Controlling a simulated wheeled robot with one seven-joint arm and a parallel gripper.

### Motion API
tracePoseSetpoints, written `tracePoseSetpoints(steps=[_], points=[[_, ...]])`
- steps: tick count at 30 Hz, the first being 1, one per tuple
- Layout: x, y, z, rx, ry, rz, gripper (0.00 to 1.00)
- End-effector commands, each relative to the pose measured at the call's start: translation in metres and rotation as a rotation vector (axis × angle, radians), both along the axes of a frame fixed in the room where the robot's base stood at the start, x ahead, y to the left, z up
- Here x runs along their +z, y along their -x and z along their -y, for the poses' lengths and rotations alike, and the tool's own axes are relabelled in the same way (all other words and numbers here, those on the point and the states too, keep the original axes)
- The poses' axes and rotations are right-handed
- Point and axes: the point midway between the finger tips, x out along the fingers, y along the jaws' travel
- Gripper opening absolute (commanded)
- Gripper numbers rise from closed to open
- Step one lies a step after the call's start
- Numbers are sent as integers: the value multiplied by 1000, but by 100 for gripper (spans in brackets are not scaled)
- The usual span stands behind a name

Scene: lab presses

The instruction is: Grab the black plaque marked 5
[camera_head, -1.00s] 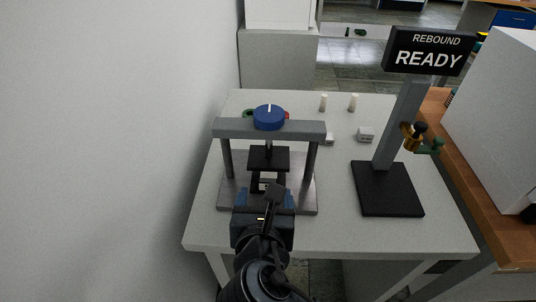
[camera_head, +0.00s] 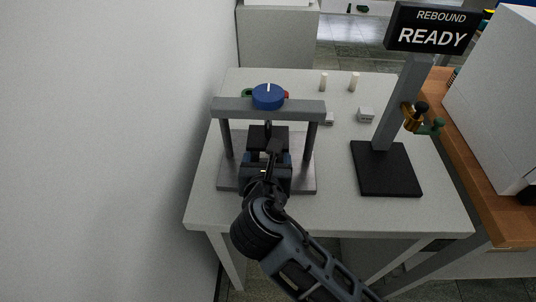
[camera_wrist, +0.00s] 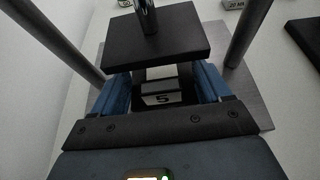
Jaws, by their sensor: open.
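The black plaque marked 5 (camera_wrist: 160,86) lies on the press base in the wrist view, with a white label bearing the 5 on its near side. My gripper (camera_wrist: 162,78) is open, with one blue finger on each side of the plaque. I cannot tell whether either finger touches it. The press's square black plate (camera_wrist: 155,38) hangs above and just beyond the plaque. In the head view my gripper (camera_head: 267,158) is inside the press frame, and my own wrist hides the plaque.
The press has a grey crossbar (camera_head: 230,110), a blue knob (camera_head: 268,96) and two uprights close around my gripper. A stand with a READY sign (camera_head: 432,28) and black base (camera_head: 386,170) is to the right. Small white blocks (camera_head: 366,115) are behind. A wall is at left.

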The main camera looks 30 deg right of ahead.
Motion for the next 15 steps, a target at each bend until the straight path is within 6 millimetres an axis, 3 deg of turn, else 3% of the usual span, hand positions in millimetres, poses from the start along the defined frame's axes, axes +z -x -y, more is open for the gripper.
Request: tracePoseSetpoints(steps=[2,15], points=[[0,0,0,0,0,0,74],[0,0,0,0,0,0,32]])
